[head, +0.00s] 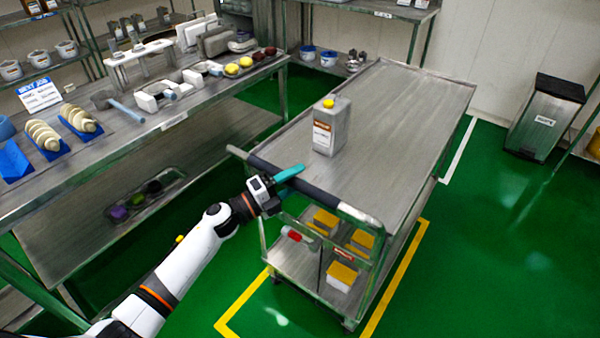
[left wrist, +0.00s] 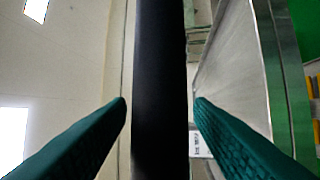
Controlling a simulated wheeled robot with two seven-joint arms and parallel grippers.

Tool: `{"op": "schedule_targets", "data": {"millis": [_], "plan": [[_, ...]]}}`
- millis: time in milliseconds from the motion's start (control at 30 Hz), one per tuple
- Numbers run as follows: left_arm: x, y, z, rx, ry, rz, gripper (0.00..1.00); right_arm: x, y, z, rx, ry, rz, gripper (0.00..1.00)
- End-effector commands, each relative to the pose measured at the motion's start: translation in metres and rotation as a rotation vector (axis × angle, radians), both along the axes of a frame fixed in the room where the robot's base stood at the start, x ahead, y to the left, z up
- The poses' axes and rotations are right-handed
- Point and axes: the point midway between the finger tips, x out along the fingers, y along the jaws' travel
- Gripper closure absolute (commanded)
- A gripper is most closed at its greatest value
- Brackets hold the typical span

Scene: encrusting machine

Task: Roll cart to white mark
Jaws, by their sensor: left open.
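The grey metal cart (head: 400,120) stands in the middle of the head view, its black push handle (head: 325,196) at the near end. My left gripper (head: 286,178) is at this handle. In the left wrist view, the black handle bar (left wrist: 160,50) runs between the two teal fingers of the open gripper (left wrist: 160,102), with a gap on each side. A white mark (head: 458,150) lies on the green floor beyond the cart's right side, partly hidden by the cart. My right gripper is not in view.
A grey canister (head: 330,128) with a yellow cap stands on the cart; yellow-topped boxes (head: 342,276) sit on its lower shelf. Yellow floor tape (head: 400,275) runs around its near end. A loaded workbench (head: 150,125) is left, a bin (head: 543,118) at far right. Floor on the right is clear.

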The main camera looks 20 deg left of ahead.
Motion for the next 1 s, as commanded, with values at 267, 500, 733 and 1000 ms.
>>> {"op": "schedule_targets", "data": {"millis": [267, 500, 733, 1000], "plan": [[0.0109, -0.0106, 0.0026, 0.002, 0.000, -0.001, 0.52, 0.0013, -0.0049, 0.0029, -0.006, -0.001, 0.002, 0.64], [0.0107, -0.0104, 0.0024, 0.001, 0.001, 0.000, 0.59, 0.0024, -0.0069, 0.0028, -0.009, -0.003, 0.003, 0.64], [0.0106, -0.0103, 0.0023, 0.001, 0.001, 0.000, 0.97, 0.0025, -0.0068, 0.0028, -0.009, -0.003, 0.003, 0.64], [0.0108, -0.0104, 0.0019, 0.001, 0.001, 0.000, 1.00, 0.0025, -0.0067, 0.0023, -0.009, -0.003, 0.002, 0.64]]}}
